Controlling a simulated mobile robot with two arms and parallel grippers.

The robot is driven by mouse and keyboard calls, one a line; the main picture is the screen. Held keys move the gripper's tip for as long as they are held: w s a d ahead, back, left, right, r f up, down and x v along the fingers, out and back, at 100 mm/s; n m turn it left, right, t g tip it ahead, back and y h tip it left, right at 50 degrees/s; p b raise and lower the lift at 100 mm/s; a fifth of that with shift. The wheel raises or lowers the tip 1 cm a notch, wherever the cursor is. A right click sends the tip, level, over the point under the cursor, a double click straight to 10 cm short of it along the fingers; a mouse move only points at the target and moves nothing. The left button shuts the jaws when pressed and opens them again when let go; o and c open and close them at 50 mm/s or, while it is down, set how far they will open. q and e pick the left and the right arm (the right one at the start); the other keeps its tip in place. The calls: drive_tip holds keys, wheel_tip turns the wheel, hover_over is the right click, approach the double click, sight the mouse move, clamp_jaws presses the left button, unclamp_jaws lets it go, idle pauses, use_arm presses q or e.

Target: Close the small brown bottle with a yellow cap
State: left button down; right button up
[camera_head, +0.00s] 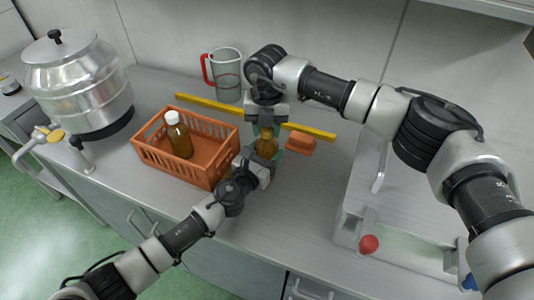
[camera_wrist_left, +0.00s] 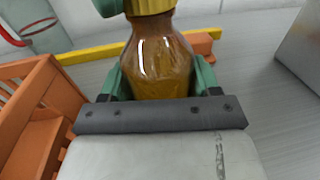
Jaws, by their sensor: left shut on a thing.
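The small brown bottle (camera_head: 266,146) stands upright above the counter. My left gripper (camera_head: 264,158) is shut around its body, and its green fingers show on both sides of the bottle (camera_wrist_left: 160,62) in the left wrist view. The yellow cap (camera_wrist_left: 150,5) is at the bottle's neck, cut off by the top edge of that view; whether it is fully seated cannot be told. My right gripper (camera_head: 266,128) points down over the bottle top. One of its green fingertips shows beside the cap; its grip on the cap is not clear.
An orange crate (camera_head: 212,172) holding a brown bottle with a white cap (camera_head: 179,137) stands to the left. A yellow bar (camera_head: 207,106) and an orange block (camera_head: 300,143) lie behind. A jug (camera_head: 228,78) and a metal drum (camera_head: 78,85) stand further back.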

drive_tip(key=o, duration=0.3)
drive_tip(key=shift+r, duration=0.1)
drive_tip(key=shift+r, duration=2.2)
drive_tip(key=n, duration=0.2)
drive_tip(key=r+n, duration=0.1)
drive_tip(key=n, duration=0.6)
drive_tip(key=shift+r, duration=0.35)
drive_tip(key=n, duration=0.2)
drive_tip(key=r+n, duration=0.1)
drive_tip(key=n, duration=0.6)
drive_tip(key=shift+r+n, duration=0.3)
drive_tip(key=shift+r, duration=0.05)
